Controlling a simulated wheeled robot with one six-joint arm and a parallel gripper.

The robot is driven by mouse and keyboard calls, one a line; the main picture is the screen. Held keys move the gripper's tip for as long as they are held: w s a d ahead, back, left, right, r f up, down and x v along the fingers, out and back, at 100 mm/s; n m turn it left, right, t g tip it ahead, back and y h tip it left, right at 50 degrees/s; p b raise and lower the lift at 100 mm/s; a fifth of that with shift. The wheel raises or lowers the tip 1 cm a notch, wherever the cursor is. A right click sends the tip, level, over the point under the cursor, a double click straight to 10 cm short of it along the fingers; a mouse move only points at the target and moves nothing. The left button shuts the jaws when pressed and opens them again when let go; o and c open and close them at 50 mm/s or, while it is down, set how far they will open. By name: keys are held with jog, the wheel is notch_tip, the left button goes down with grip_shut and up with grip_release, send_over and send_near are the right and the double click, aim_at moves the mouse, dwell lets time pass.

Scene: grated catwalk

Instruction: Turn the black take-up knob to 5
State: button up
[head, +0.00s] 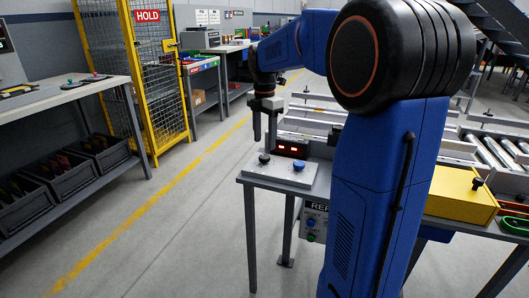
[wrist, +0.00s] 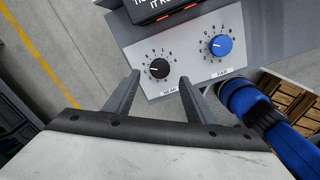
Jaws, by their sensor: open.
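The black knob (wrist: 159,69) is on the light grey control panel (wrist: 190,70), ringed by a printed scale too small to read surely. A pale pointer mark on it seems to face left, but its exact number cannot be told. It also shows in the head view (head: 264,158). A blue knob (wrist: 220,45) with its own scale is to its right. My gripper (wrist: 159,78) is open, its two fingers on either side of the black knob in the wrist view. In the head view my gripper (head: 264,138) hangs pointing down above the black knob, with a gap between.
A dark display (head: 291,149) with red digits stands behind the knobs. The panel sits on a grey table (head: 260,181). A button box (head: 313,222) hangs in front. A yellow box (head: 460,195) and roller conveyor are at right. Open floor is at left.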

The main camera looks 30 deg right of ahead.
aim_at(265, 156)
jog(key=shift+f, duration=2.85)
jog(key=c, duration=1)
